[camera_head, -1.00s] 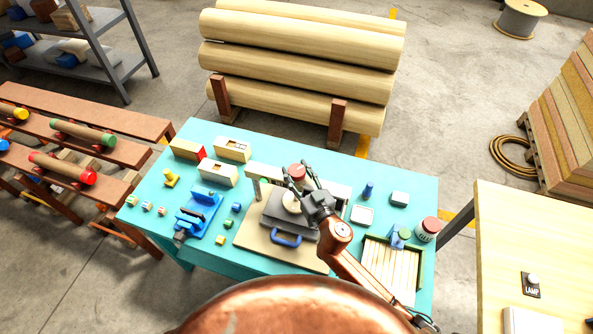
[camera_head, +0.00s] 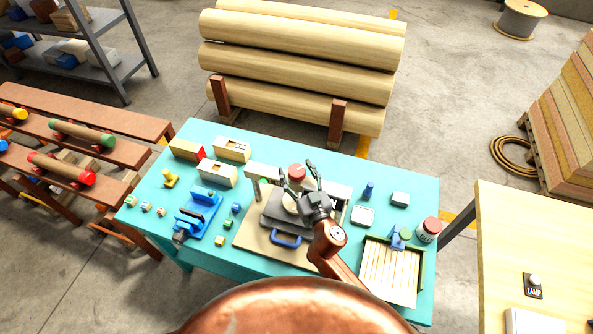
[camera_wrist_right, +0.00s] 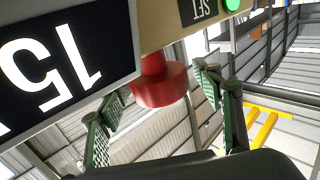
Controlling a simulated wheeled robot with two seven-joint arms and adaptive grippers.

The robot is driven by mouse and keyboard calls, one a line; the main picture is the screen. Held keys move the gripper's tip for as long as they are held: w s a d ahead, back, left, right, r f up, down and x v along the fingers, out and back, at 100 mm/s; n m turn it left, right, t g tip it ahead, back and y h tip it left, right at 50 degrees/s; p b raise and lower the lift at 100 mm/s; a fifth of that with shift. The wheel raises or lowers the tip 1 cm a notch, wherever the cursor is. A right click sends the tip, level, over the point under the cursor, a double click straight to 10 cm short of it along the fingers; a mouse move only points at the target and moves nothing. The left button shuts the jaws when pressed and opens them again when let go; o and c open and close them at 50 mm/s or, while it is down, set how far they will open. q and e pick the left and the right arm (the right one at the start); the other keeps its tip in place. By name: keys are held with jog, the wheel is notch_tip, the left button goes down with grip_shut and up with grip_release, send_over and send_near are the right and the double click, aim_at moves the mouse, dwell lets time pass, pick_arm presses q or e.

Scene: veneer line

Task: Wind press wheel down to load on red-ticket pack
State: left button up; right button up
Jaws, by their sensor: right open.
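The press stands on the teal bench, with a red wheel (camera_head: 296,171) at its top, a grey plate (camera_head: 272,212) and a blue handle (camera_head: 287,240). My right gripper (camera_head: 297,170) is open at the red wheel. In the right wrist view the red wheel (camera_wrist_right: 160,85) shows between and beyond the green-padded fingers (camera_wrist_right: 160,110), which appear apart from it. A pale round part lies partly hidden behind the hand. A block with a red end (camera_head: 188,150) lies at the back left; I cannot make out a red ticket. My left gripper is not in view.
In the wrist view, a dark panel reading 15 (camera_wrist_right: 65,55) and a green light (camera_wrist_right: 232,4) are close by. A blue vice (camera_head: 200,212), small blocks, a slatted tray (camera_head: 390,270) and a red-lidded jar (camera_head: 428,230) crowd the bench. Logs (camera_head: 300,60) lie behind.

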jog(key=shift+s+d, duration=0.1)
jog(key=shift+s, duration=0.15)
jog(key=v, duration=1.1)
jog(key=shift+s, duration=0.25)
jog(key=shift+f, duration=0.1)
